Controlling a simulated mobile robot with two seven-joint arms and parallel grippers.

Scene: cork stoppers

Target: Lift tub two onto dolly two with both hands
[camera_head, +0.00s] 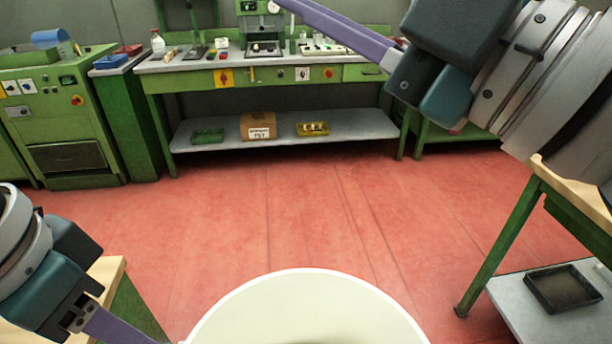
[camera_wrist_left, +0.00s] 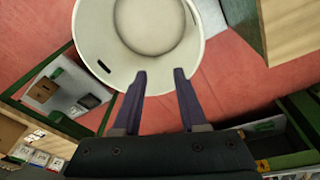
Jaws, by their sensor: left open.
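A round cream tub (camera_head: 305,312) stands at the bottom centre of the head view, cut off by the frame edge. It shows almost whole in the left wrist view (camera_wrist_left: 88,50), seen from above, with a dark slot in its wall; no number is visible. My left gripper (camera_wrist_left: 160,74) is open, its two purple fingertips overlapping the near rim in that view. I cannot tell whether they touch it. In the head view its finger reaches towards the tub's left side. My right gripper (camera_head: 335,25) is raised high at the upper right, away from the tub. No dolly is recognisable.
A green workbench (camera_head: 270,75) with a lower shelf stands along the back wall, beside a green machine (camera_head: 60,110). A wood-topped table (camera_head: 580,185) with a dark tray (camera_head: 563,288) on its shelf is at the right. The red floor (camera_head: 290,200) between is clear.

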